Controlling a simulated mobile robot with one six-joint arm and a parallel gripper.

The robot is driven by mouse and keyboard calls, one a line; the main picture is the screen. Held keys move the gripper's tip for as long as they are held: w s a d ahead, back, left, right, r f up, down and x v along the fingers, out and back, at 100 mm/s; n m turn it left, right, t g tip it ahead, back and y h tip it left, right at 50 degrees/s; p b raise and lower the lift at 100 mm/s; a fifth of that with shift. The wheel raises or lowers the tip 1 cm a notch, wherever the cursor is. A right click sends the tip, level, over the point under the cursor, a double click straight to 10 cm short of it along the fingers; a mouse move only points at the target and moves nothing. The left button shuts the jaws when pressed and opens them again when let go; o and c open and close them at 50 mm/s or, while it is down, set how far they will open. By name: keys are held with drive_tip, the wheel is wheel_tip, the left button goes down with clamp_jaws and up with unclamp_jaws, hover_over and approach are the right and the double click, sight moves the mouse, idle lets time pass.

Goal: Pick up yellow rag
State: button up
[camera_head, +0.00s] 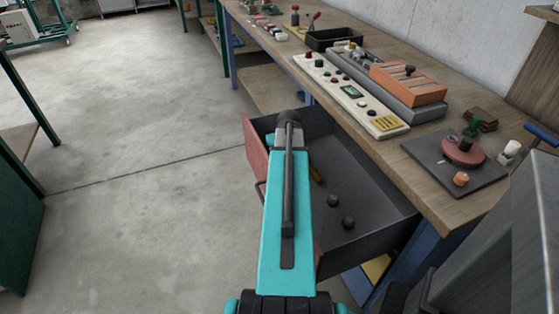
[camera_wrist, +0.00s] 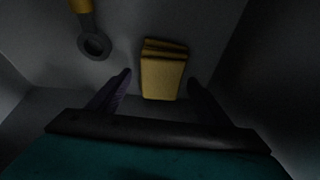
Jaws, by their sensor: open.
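The yellow rag (camera_wrist: 162,75) lies folded on the floor of a grey drawer in the wrist view. My gripper (camera_wrist: 158,82) is open, with one dark finger on each side of the rag's near end and a gap on both sides. I cannot tell how far above the drawer floor the fingertips are. In the head view my arm hides the rag and the gripper.
The open drawer (camera_head: 385,198) has dark walls close around my gripper. A yellow-handled tool (camera_wrist: 88,30) lies left of the rag. Two round knobs (camera_head: 348,222) lie in the drawer. The workbench (camera_head: 400,158) above holds a control panel (camera_head: 350,92).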

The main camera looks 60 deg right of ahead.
drive_tip(key=shift+f, duration=0.15)
idle(0.4)
drive_tip(key=c, duration=1.1)
drive_tip(key=shift+c, duration=0.2)
drive_tip(key=shift+r, duration=2.15)
drive_tip(key=s+a, duration=0.1)
drive_tip(key=s, duration=0.1)
drive_tip(key=s+a, duration=0.4)
drive_tip(key=shift+s+r, duration=0.2)
drive_tip(key=shift+r, duration=0.05)
drive_tip(key=shift+s+r, duration=0.1)
drive_tip(key=shift+r, duration=0.1)
drive_tip(key=shift+d+p, duration=0.1)
drive_tip(key=shift+p, duration=0.85)
